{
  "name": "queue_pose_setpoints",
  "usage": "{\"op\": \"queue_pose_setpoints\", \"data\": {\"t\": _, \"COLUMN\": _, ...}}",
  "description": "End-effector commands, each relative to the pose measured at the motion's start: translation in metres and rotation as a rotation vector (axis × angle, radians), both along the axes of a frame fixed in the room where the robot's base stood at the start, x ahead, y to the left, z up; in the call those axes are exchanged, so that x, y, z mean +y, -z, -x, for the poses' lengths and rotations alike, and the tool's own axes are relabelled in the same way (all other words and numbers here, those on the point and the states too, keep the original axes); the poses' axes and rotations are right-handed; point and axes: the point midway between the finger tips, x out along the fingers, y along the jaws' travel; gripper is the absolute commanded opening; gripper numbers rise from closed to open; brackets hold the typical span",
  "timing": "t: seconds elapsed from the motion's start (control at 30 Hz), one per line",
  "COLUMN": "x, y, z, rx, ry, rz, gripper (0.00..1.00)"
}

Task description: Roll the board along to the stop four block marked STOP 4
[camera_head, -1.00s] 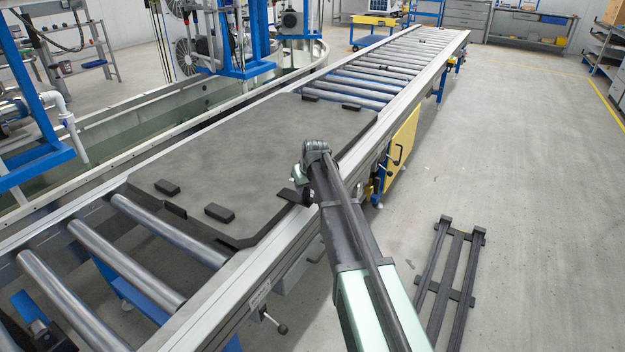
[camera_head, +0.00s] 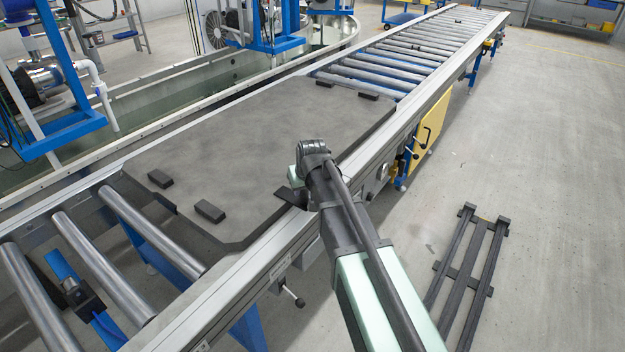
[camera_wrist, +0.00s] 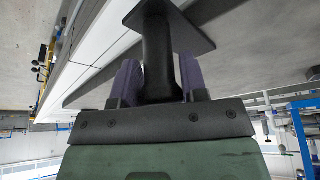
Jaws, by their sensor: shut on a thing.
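The board (camera_head: 255,130) is a dark grey flat plate with clipped corners and several small black pads on top. It lies flat on the roller conveyor, between the side rails. My gripper (camera_wrist: 158,85) is at the board's right edge, over the near rail. In the wrist view its two purple fingers are shut on a black upright post (camera_wrist: 157,50) topped by a flat black plate. In the head view my arm's end hides most of this grip. I cannot make out a block marked STOP 4 in either view.
Bare rollers (camera_head: 105,255) lie at the near-left end, with a blue bracket (camera_head: 85,300) below. More rollers (camera_head: 420,50) run to the far right. A yellow panel (camera_head: 428,130) and a T-handle (camera_head: 292,297) stick out below the near rail. A black slatted frame (camera_head: 470,265) lies on the floor.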

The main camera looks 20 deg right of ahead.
Motion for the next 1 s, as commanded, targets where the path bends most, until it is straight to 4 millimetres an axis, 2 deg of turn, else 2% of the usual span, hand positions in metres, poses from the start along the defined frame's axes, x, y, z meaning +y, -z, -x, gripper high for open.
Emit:
{"op": "queue_pose_setpoints", "data": {"t": 0.1, "x": 0.014, "y": 0.0, "z": 0.013, "rx": 0.002, "ry": -0.003, "rz": 0.0, "gripper": 0.0}}
{"op": "queue_pose_setpoints", "data": {"t": 1.0, "x": 0.111, "y": 0.0, "z": 0.091, "rx": 0.003, "ry": -0.002, "rz": 0.001, "gripper": 0.0}}
